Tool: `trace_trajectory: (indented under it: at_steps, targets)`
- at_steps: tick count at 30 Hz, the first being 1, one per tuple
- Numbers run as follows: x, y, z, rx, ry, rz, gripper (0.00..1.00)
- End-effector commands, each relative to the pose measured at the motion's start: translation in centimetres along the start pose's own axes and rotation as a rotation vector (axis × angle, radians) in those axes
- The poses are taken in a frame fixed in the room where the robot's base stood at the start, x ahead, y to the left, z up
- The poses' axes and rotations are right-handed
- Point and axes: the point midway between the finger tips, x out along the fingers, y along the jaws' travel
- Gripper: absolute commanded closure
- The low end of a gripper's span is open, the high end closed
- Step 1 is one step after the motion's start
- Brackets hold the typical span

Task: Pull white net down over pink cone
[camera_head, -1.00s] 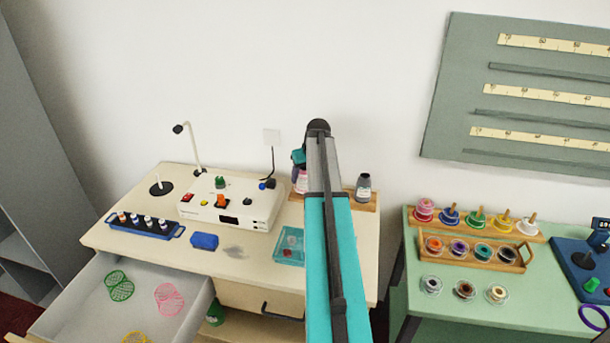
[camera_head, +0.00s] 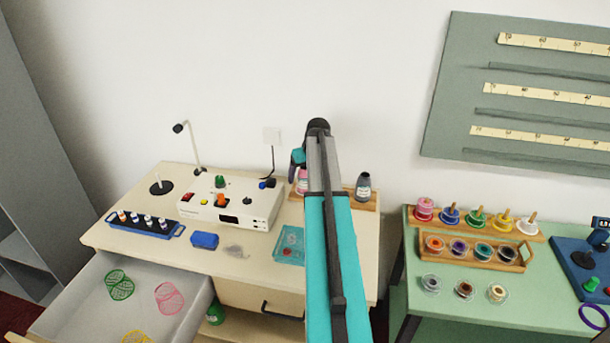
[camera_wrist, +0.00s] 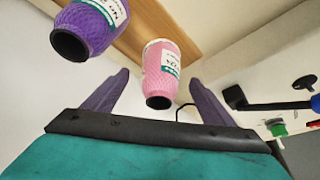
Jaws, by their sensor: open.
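The pink cone (camera_wrist: 160,72) stands on the wooden shelf in the wrist view, with a white label and a dark round end. It lies between and beyond the two purple-grey fingers of my open gripper (camera_wrist: 159,79), with no visible contact. A pale mesh pattern shows on the cone; I cannot tell whether this is the white net. In the head view the pink cone (camera_head: 302,186) is partly hidden by my arm, with my gripper (camera_head: 297,160) just above it. A small greyish-white heap (camera_head: 236,251) lies on the counter; I cannot tell what it is.
A purple cone (camera_wrist: 92,26) stands left of the pink one in the wrist view. A grey cone (camera_head: 363,187) stands on the rack's right end. A white control box (camera_head: 232,203) is left. Green, pink and yellow nets lie in the open drawer (camera_head: 75,300).

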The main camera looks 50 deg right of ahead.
Motion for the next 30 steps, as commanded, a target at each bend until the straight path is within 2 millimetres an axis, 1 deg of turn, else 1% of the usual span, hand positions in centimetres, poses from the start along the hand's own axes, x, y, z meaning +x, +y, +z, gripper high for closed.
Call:
trace_trajectory:
  at_steps: [5, 11, 30]
  targets:
    - [-0.6, 0.0, 0.0, 0.0, 0.0, 0.0, 0.22]
    - [-2.3, 0.0, 0.1, 0.0, 0.001, 0.001, 0.22]
    - [-10.0, 0.1, 0.1, 0.001, 0.001, 0.001, 0.22]
